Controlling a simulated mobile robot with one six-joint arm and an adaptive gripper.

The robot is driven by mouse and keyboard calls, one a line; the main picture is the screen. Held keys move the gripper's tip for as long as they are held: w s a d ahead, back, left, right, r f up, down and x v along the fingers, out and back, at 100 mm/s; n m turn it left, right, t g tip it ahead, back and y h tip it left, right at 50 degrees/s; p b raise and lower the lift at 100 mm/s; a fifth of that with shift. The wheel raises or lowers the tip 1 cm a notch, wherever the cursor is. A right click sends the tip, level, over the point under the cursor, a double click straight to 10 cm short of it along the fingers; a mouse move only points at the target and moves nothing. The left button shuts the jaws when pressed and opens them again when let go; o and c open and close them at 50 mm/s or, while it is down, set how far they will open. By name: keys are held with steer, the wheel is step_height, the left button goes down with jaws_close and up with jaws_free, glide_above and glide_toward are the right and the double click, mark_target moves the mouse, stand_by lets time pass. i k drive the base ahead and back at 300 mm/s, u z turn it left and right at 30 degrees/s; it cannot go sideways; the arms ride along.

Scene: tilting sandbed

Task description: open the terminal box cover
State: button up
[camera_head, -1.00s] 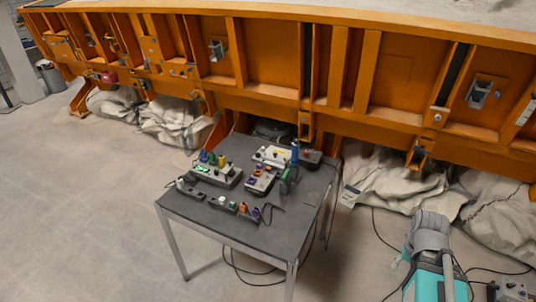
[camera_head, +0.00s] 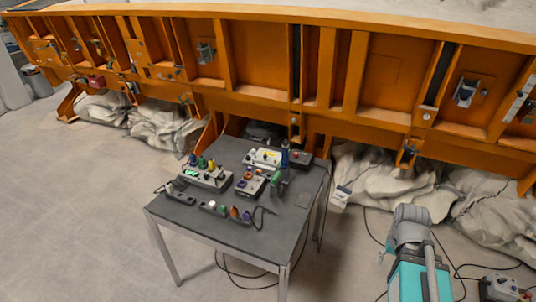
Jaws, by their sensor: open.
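No terminal box with a cover can be made out for certain at this distance. Several small control boxes stand on the dark table: a white box (camera_head: 264,158) at the back, a grey box with coloured knobs (camera_head: 207,175) at the left, and a grey box with coloured buttons (camera_head: 249,185) in the middle. A metal fitting (camera_head: 465,92) sits on the orange frame at the right, and another metal fitting (camera_head: 205,53) is at the upper left. Whether any of these has a cover, open or shut, is too small to tell. My gripper is not in view.
The dark table (camera_head: 165,205) stands before the long orange frame (camera_head: 390,75). Crumpled pale sacks (camera_head: 375,180) lie under the frame. A teal and grey machine (camera_head: 412,258) stands at lower right, with cables around it. The floor (camera_head: 75,220) at left is clear.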

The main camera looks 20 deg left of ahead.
mark_target(268, 154)
steer(key=i, duration=0.95)
